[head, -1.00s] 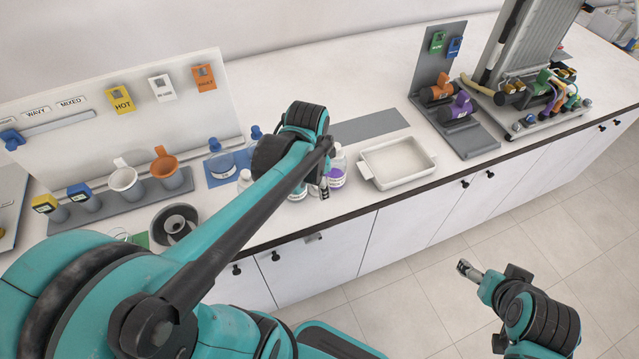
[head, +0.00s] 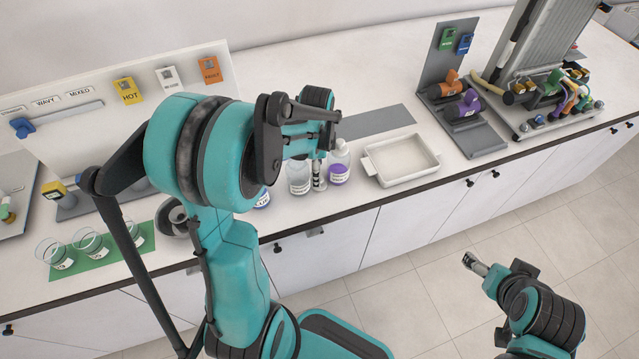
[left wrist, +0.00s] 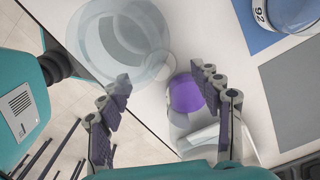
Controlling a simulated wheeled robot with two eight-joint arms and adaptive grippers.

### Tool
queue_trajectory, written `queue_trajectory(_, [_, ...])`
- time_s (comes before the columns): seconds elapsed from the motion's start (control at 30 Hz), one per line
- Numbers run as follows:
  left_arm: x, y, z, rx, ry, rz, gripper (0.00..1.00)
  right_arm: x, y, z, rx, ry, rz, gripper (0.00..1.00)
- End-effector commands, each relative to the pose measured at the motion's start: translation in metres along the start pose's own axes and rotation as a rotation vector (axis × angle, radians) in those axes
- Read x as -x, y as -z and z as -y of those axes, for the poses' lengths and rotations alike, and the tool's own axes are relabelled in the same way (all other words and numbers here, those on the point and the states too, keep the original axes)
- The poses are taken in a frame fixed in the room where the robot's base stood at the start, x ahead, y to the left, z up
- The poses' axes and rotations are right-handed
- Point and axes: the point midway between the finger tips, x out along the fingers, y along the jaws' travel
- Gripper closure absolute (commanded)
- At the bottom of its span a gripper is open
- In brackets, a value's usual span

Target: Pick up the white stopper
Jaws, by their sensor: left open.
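A clear bottle with purple liquid (head: 338,174) stands near the bench's front edge, with a pale top (head: 339,146). A clear bottle (head: 298,180) stands left of it. I cannot tell for sure which pale part is the white stopper. In the left wrist view, a pale round piece (left wrist: 158,66) shows between the large clear vessel (left wrist: 118,38) and the purple liquid (left wrist: 186,94). My left gripper (head: 319,180) is at the bottles; its spread fingers (left wrist: 160,90) hold nothing visible. My right gripper (head: 474,264) is over the floor, away from the bench; its jaws are too small to read.
A white tray (head: 402,178) stands right of the bottles. A grey mat (head: 375,122) lies behind them. Several glass beakers stand on a green mat (head: 96,268) at left. A dark round holder (head: 172,222) is partly hidden by my left arm.

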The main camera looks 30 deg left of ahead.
Motion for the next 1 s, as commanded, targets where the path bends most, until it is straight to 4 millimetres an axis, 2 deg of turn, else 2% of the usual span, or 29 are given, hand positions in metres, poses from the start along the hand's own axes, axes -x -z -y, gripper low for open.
queue_trajectory(0.1, [-0.022,0.006,-0.001,-0.001,0.000,0.000,0.35,-0.009,-0.006,0.000,0.000,0.000,0.000,0.22])
queue_trajectory(0.23, [-0.039,0.006,-0.001,0.001,0.001,0.000,0.35,-0.013,-0.009,0.000,0.000,0.000,0.000,0.22])
queue_trajectory(0.53, [-0.043,0.006,-0.001,0.001,0.001,0.000,0.35,-0.013,-0.009,0.000,0.000,0.000,0.000,0.22])
queue_trajectory(0.57, [-0.043,0.006,-0.001,0.001,0.001,0.000,0.38,-0.013,-0.009,0.000,0.000,0.000,0.000,0.22])
queue_trajectory(0.6, [-0.043,0.006,-0.001,0.001,0.001,0.000,0.49,-0.013,-0.009,0.000,0.000,0.000,0.000,0.22])
queue_trajectory(0.7, [-0.043,0.006,-0.001,0.001,0.001,0.000,0.72,-0.013,-0.009,0.000,0.000,0.000,0.000,0.22])
queue_trajectory(1.0, [-0.043,0.006,-0.001,0.001,0.001,0.000,0.73,-0.013,-0.009,0.000,0.000,0.000,0.000,0.22])
